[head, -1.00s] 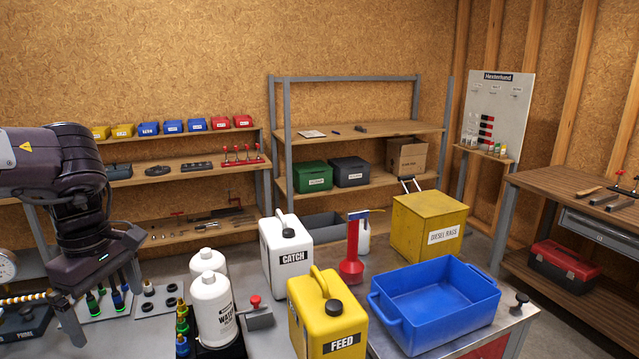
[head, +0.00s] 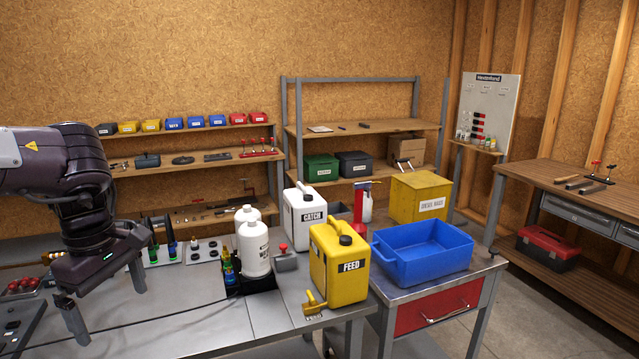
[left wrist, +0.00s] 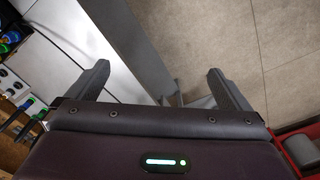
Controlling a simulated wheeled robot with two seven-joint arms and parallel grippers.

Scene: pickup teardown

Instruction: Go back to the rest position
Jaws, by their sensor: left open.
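My left gripper (left wrist: 158,85) is open and empty in the left wrist view. Its two fingers are wide apart, with a bench edge and the grey floor beyond them. In the head view the left arm comes in from the left, and the left gripper (head: 88,300) hangs over the left part of the metal bench (head: 190,315). The gripper is left of the white bottles (head: 254,250) and the yellow FEED can (head: 338,258), apart from both. My right gripper is in no view.
A white CATCH can (head: 304,213), a blue tub (head: 425,255) and a yellow rags box (head: 420,197) stand to the right. Shelves (head: 200,168) with coloured bins line the back wall. A wooden workbench (head: 590,190) stands at the right. Free floor (head: 520,310) shows at the lower right.

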